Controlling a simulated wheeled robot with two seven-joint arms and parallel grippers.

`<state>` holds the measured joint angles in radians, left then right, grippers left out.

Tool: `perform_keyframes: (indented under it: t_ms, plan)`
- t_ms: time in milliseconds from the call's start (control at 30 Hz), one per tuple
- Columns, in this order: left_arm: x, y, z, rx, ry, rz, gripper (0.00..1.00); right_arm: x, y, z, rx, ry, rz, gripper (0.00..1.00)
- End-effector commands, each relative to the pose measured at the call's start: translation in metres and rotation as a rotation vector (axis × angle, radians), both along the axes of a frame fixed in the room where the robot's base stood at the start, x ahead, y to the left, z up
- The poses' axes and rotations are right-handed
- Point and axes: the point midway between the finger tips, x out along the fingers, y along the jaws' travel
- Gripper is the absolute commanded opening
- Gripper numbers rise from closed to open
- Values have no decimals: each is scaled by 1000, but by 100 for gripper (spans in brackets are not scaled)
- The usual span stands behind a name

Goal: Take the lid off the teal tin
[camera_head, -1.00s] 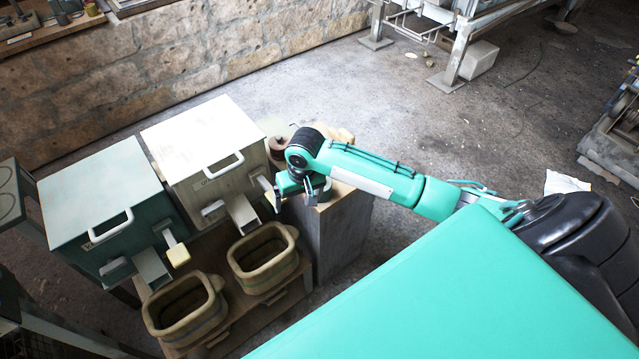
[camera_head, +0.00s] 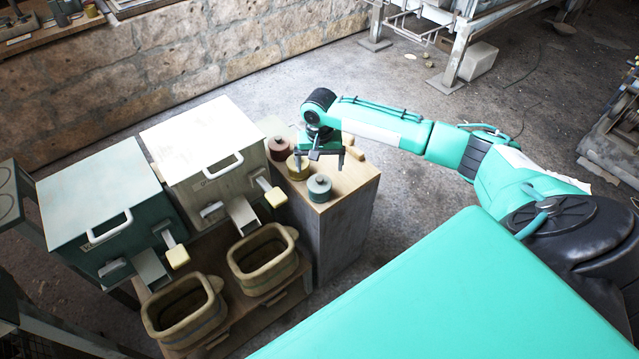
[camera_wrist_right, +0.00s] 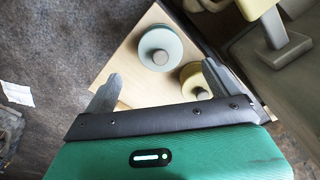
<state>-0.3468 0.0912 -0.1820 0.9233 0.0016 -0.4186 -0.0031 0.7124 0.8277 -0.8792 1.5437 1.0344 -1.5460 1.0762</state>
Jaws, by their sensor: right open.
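The teal tin (camera_head: 319,192) stands upright on the wooden cabinet top, with a round lid and grey knob on it. In the right wrist view, the teal tin (camera_wrist_right: 150,52) shows from above, its lid seated. My right gripper (camera_head: 325,162) is open and empty, behind the teal tin in the head view. In the wrist view, the open jaws (camera_wrist_right: 160,84) have the teal tin beyond them, apart from both fingers. A yellow tin (camera_head: 297,168) stands beside it, partly hidden by my gripper; it also shows near one finger in the wrist view (camera_wrist_right: 194,82). My left gripper is not in view.
A dark red tin (camera_head: 277,149) stands farther back on the cabinet (camera_head: 345,215). Small tan pieces (camera_head: 354,153) lie at its right edge. A white bin (camera_head: 205,145) and a teal bin (camera_head: 100,200) stand left, with two tubs (camera_head: 262,262) before them.

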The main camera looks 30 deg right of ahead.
Motion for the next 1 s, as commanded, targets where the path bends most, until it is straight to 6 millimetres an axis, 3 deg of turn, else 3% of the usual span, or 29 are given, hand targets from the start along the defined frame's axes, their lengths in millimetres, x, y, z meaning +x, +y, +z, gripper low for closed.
perform_keyframes:
  t_ms: [233, 500, 800, 1000]
  plan:
    - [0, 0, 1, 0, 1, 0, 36, 0, 0, -19, 0, 1, 1, 92]
    - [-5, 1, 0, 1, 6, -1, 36, 0, 1, -57, -1, 1, 2, 92]
    - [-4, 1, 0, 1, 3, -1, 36, 0, 1, -63, 0, -2, 2, 92]
    - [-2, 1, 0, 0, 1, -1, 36, 0, 1, -63, 0, -2, 2, 55]
